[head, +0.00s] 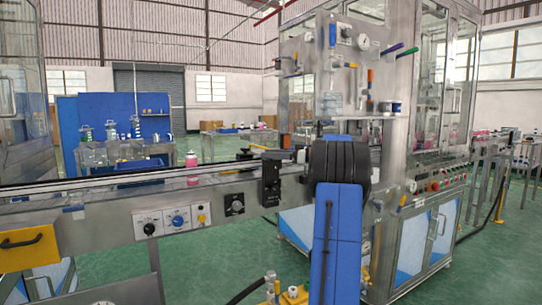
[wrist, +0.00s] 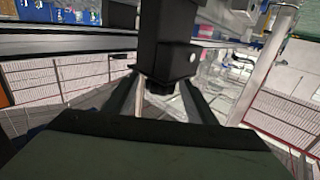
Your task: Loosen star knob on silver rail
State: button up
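A black clamp block (head: 270,178) is on the side of the silver rail (head: 110,226) in the head view, just left of my arm. In the wrist view the black block (wrist: 166,45) hangs into the picture from the top, with a small dark knob (wrist: 160,87) at its lower end. My gripper (wrist: 160,92) has its two dark fingers apart, one on each side of this knob. I cannot tell whether either finger touches it, and its star shape is not clear. In the head view my gripper is hidden behind my blue and black arm.
Left along the rail's side are a dark knob on a plate (head: 235,206), a blue dial (head: 178,221) and a yellow knob (head: 201,218). A tall steel machine cabinet (head: 405,235) stands close behind and right of my arm. Green floor is open in front.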

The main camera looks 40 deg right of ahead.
jog(key=shift+s, duration=0.1)
jog(key=v, duration=1.7)
jog(key=shift+s+d, duration=0.1)
